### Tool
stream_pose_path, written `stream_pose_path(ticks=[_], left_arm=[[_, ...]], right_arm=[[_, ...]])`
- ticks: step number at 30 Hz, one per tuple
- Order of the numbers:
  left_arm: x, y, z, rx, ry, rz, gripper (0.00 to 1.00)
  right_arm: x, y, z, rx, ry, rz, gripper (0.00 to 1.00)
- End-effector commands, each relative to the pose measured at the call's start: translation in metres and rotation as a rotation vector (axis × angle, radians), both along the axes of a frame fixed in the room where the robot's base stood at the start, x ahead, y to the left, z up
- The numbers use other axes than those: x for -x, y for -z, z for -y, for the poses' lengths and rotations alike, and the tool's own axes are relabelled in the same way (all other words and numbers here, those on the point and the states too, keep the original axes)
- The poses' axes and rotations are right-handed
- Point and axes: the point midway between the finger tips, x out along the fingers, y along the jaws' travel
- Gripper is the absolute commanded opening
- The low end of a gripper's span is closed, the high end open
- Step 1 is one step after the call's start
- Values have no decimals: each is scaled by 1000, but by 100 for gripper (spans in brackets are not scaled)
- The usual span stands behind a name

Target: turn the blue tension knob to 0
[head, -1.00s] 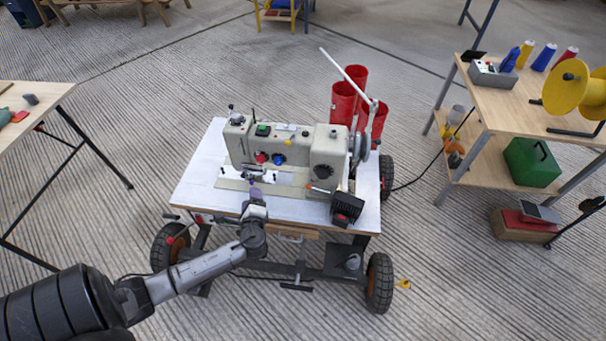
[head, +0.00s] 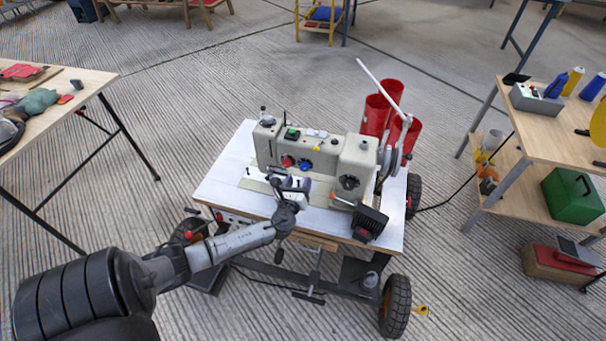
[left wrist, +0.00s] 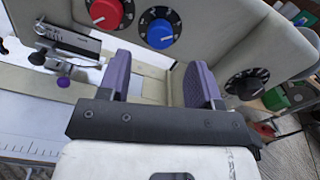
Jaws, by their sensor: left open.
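The blue tension knob (left wrist: 160,33) sits on the front of the beige sewing machine (left wrist: 230,30), with a white scale around it. It also shows in the head view (head: 305,167), close above my left gripper. In the left wrist view my left gripper (left wrist: 158,75) is open, its two purple fingers apart and empty. The blue knob lies beyond the fingertips, between them in the picture, and no contact shows. A red knob (left wrist: 104,12) is left of the blue one and a black knob (left wrist: 246,84) is to the right. My right gripper is not in view.
The machine stands on a wheeled cart with a white top (head: 222,185). A black box (head: 369,222) sits at the cart's front right, and red cylinders (head: 376,112) stand behind. A metal thread guide (left wrist: 65,42) is left of the fingers. Wooden tables stand on both sides.

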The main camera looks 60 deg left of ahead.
Motion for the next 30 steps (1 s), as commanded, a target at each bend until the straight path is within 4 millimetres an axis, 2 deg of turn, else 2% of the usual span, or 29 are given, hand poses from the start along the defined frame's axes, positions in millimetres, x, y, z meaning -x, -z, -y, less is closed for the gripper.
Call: stream_pose_path(ticks=[1, 6, 12, 25, 30], left_arm=[[-7, 2, -7, -3, -2, 1, 58], [-25, 2, -23, -1, -1, 1, 58], [-38, 1, -34, 0, -1, 1, 58], [-42, 0, -38, 1, -1, 0, 58], [-42, 0, -38, 1, -1, 0, 44]], right_arm=[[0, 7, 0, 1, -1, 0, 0], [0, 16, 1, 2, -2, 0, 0], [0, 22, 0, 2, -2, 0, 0], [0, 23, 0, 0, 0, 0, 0], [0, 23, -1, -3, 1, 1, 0]])
